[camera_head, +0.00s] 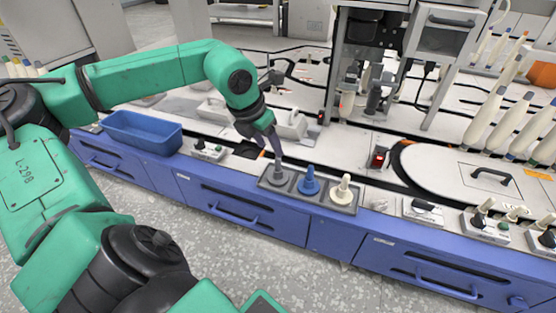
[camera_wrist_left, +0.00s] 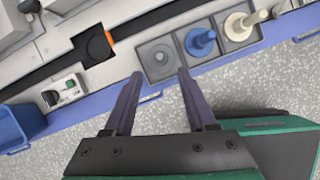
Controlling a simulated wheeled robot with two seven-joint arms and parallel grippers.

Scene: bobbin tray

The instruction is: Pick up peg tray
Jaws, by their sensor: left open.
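The peg tray (camera_head: 308,203) is dark grey with three compartments and lies on the blue-fronted bench near its front edge. A blue peg (camera_head: 309,181) stands in the middle compartment and a cream peg (camera_head: 342,192) in the right one. The left compartment holds a grey round piece, seen from above in the left wrist view (camera_wrist_left: 159,57). My left gripper (camera_head: 277,160) points down over the tray's left compartment. My right gripper is out of view.
A blue bin (camera_head: 143,133) stands at the left on the bench. A small switch box (camera_head: 208,150) sits between bin and tray. A white round table (camera_head: 470,172) and several tall bobbins (camera_head: 505,118) are at the right. Control boxes line the front right edge.

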